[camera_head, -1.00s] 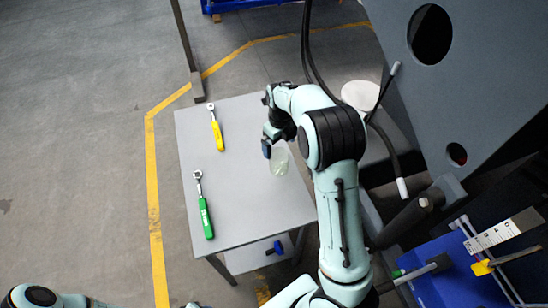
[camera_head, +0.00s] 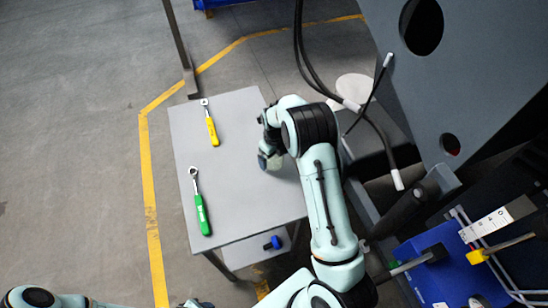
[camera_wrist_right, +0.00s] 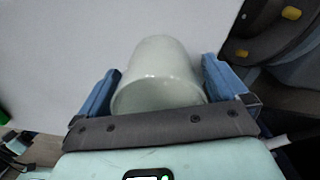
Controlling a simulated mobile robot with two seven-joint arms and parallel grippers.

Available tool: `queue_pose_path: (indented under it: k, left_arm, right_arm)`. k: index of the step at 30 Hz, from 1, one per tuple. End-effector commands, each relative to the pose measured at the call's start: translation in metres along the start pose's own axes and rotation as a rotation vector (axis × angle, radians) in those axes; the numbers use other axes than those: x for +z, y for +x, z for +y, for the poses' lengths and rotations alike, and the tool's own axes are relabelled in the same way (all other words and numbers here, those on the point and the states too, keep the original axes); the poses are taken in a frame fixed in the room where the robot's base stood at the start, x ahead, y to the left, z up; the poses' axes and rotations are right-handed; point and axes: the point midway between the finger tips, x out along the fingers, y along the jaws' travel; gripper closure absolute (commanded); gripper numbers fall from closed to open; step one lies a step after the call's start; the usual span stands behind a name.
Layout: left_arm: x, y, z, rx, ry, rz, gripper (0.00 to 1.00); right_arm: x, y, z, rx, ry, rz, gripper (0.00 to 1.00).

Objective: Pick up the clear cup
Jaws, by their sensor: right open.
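The clear cup (camera_wrist_right: 158,75) is a pale, translucent cup on the grey table (camera_head: 235,190). In the wrist view it is between the two blue fingers of my right gripper (camera_wrist_right: 160,95), with a gap to the finger on its right. In the head view my right gripper (camera_head: 268,158) is low over the right part of the table, at the cup (camera_head: 276,163), which is mostly hidden by the gripper and arm. The right gripper is open around the cup. Only parts of my left arm show at the bottom left; its gripper is not seen.
A yellow-handled ratchet (camera_head: 211,128) and a green-handled ratchet (camera_head: 202,213) lie on the left part of the table. A blue item (camera_head: 272,243) is on a lower shelf. Black hoses (camera_head: 300,45) and the large grey chassis (camera_head: 480,80) are close on the right.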

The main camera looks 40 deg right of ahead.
Motion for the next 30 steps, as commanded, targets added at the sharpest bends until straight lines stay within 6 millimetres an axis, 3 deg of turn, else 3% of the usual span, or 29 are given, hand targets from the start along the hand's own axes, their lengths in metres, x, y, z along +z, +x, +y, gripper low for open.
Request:
queue_pose_path:
  k: [3,8,22,26,30]
  left_arm:
    - [0.000,0.000,0.000,0.000,0.000,0.000,0.57]
    - [0.000,0.000,0.000,0.000,0.000,0.000,0.57]
    - [0.000,0.000,0.000,0.000,0.000,0.000,0.57]
    - [-0.001,-0.001,0.001,0.000,0.000,0.001,0.57]
    - [-0.003,-0.003,0.002,0.001,0.001,0.003,0.57]
  right_arm:
    - [0.000,0.000,0.000,0.000,0.000,0.000,0.00]
    - [0.000,0.000,0.000,0.000,0.000,0.000,0.52]
    - [0.001,-0.011,0.001,0.000,-0.001,-0.002,0.54]
    - [0.001,-0.029,0.000,0.000,-0.001,-0.004,0.54]
    - [0.002,-0.064,0.001,0.000,-0.002,-0.008,0.54]
